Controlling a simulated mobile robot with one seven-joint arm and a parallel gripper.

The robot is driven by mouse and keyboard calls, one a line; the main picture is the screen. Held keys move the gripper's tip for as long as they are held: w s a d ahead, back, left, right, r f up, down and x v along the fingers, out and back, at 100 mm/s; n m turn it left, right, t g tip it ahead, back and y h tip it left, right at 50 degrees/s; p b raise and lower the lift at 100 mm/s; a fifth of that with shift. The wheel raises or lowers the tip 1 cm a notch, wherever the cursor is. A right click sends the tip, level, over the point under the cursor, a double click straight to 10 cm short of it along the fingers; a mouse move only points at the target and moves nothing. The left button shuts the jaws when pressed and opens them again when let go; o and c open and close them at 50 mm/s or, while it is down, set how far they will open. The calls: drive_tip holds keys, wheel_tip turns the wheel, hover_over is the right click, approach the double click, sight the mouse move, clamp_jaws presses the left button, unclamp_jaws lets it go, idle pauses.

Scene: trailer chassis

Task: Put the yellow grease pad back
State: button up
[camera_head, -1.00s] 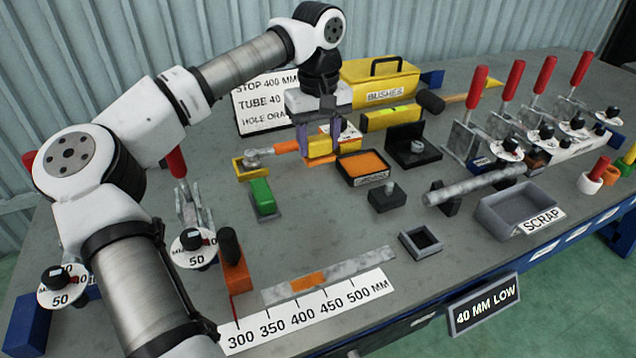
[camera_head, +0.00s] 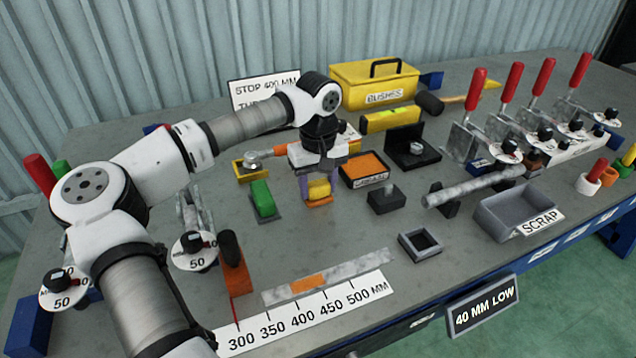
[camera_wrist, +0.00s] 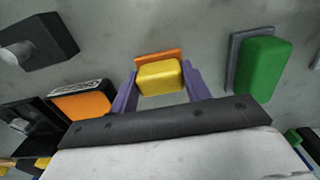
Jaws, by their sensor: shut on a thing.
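My gripper (camera_head: 319,198) points down over the middle of the bench. Its purple fingers are shut on the yellow grease pad (camera_head: 319,188), one on each side. The wrist view shows the yellow pad (camera_wrist: 160,77) between the fingertips, with an orange strip (camera_wrist: 158,56) along its edge. I cannot tell whether the pad touches the bench. A green pad (camera_head: 262,198) on a grey base stands just left of my gripper in the head view. A black tray with an orange surface (camera_head: 366,165) stands to the right.
A dark block with a peg (camera_head: 387,199) stands right of my gripper. A small open square frame (camera_head: 420,244) and a scale strip (camera_head: 305,318) lie nearer the front. A grey scrap tray (camera_head: 515,216) is at the right.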

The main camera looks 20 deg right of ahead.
sight(318, 182)
drive_tip(key=shift+f, duration=0.2)
drive_tip(key=o, duration=0.9)
drive_tip(key=shift+r, duration=0.1)
drive_tip(key=shift+o, duration=0.2)
drive_tip(key=shift+r, duration=0.1)
wheel_tip(318, 182, up, 12)
